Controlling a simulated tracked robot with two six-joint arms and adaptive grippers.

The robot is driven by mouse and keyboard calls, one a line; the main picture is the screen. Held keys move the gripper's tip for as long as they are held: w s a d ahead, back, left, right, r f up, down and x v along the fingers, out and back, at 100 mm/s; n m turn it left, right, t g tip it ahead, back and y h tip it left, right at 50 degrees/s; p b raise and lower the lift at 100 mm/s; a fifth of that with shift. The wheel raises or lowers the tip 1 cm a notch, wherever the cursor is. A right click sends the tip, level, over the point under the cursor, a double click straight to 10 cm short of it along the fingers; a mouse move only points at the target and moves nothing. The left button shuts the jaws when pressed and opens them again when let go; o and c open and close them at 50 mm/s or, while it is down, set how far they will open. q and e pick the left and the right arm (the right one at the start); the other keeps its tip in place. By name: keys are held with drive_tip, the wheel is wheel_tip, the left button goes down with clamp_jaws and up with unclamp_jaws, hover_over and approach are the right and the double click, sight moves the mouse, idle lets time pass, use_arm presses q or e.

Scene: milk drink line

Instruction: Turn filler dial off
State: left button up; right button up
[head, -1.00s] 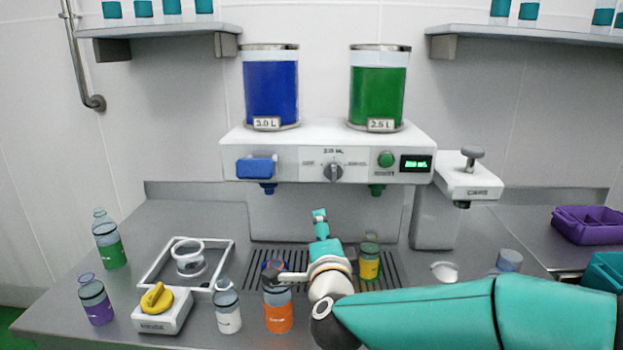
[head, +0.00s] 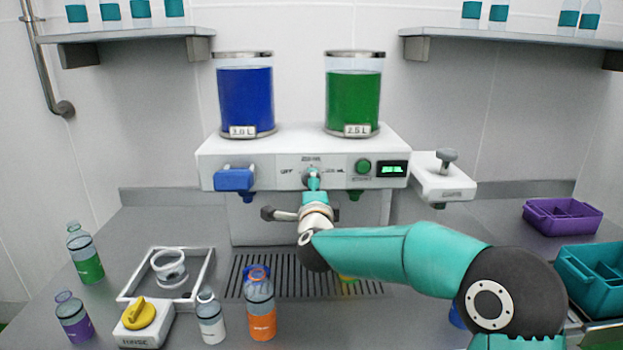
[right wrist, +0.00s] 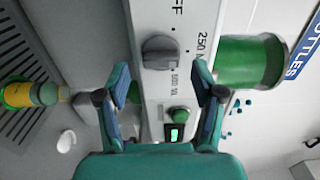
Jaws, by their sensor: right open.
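The filler (head: 285,150) is a white machine with a blue tank (head: 246,98) and a green tank (head: 353,100) on top. Its grey dial (right wrist: 160,52) sits mid-panel, near the printed OFF and 250 mL marks in the right wrist view. In the head view my right gripper (head: 312,180) is in front of the dial and mostly hides it. In the right wrist view my right gripper (right wrist: 163,90) is open and empty, its fingers spread, with the dial ahead between and beyond them. Contact with the dial is not seen. My left gripper is not in view.
A blue lever (head: 235,179) is left of the dial; a green button (head: 363,167) and display (head: 391,169) are right of it. An orange bottle (head: 262,318), a white bottle (head: 210,320) and a yellow knob box (head: 142,322) stand in front. A capping unit (head: 443,182) is at right.

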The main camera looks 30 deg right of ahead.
drive_tip(key=shift+p+x, duration=0.3)
drive_tip(key=shift+x, duration=1.05)
drive_tip(key=shift+c, duration=0.4)
drive_tip(key=shift+f, duration=0.1)
drive_tip(key=c, duration=1.1)
